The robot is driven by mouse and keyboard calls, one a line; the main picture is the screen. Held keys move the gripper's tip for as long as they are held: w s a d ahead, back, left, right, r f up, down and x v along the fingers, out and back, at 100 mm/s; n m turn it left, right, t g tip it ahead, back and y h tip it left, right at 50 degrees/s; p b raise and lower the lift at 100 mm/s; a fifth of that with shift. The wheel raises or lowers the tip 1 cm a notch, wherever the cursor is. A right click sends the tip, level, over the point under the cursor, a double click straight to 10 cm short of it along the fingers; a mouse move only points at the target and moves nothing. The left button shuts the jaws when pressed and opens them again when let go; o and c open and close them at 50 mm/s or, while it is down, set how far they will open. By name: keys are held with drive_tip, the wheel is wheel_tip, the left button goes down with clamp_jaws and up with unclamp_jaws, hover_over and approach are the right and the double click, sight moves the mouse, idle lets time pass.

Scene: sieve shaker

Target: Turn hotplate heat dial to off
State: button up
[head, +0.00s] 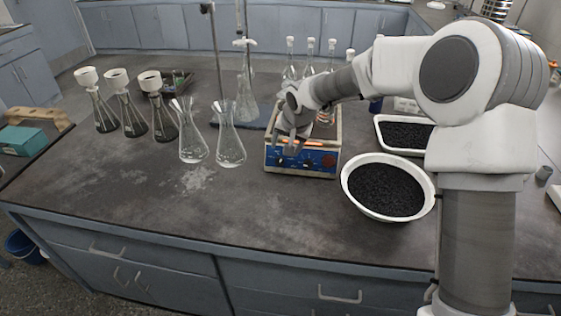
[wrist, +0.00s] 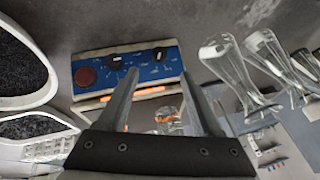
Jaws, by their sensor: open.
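The hotplate (head: 300,172) stands on the bench, with a blue front panel that also shows upside down in the wrist view (wrist: 140,68). The panel carries a black dial (wrist: 158,53), a second black dial (wrist: 115,63) and a dark red round knob or button (wrist: 86,76). I cannot read which dial is for heat. My gripper (head: 288,143) is in front of the panel's left part in the head view and hides some of it. In the wrist view my gripper (wrist: 160,75) is open, its fingers apart and nothing between them. The fingertips look close to the panel; contact is unclear.
Glassware with orange liquid (wrist: 168,118) stands on the hotplate. Two clear flasks (head: 230,150) stand close to its left, with several funnel-topped flasks (head: 163,125) beyond. A white bowl of black granules (head: 428,190) and a white tray (head: 384,148) are at right. The front bench is clear.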

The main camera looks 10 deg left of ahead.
sight(279, 162)
drive_tip(key=x, duration=1)
drive_tip(key=shift+w+f+b, duration=0.1)
drive_tip(key=shift+f+b, duration=0.15)
drive_tip(key=shift+b, duration=0.1)
drive_tip(key=shift+c, duration=0.2)
drive_tip(key=shift+a, duration=0.1)
clamp_jaws()
